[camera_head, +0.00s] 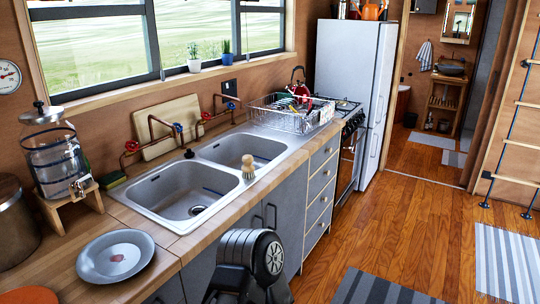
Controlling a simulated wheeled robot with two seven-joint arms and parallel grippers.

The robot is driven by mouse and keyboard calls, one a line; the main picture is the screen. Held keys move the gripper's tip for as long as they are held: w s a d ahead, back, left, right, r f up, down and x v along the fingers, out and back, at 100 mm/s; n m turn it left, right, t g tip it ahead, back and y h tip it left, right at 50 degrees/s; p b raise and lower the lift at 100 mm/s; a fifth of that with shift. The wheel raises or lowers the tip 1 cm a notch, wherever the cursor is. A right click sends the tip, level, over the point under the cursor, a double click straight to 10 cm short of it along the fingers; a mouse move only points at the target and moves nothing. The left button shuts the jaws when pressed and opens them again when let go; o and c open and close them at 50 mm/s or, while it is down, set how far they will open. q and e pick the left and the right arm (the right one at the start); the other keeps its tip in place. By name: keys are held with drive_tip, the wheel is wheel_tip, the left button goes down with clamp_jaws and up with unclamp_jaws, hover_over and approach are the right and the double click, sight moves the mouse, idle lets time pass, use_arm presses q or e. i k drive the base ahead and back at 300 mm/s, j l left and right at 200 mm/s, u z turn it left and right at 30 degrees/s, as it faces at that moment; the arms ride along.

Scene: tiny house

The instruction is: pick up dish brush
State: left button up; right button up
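The dish brush (248,167) has a pale wooden handle with a rounded knob and bristles. It stands upright on the front rim of the double sink (212,174), near the divider between the two basins. Nothing is touching the brush from above or from the front. A dark, ribbed part of my own body rises at the bottom middle, in front of the counter and below the brush. I see no gripper fingers in the head view, so neither gripper can be made out.
A cutting board (168,126) leans behind the red-handled taps. A dish rack (293,112) stands beyond the sink.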

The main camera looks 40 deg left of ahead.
sight(248, 170)
drive_tip(key=i, duration=3.7)
drive_tip(key=u, duration=4.95)
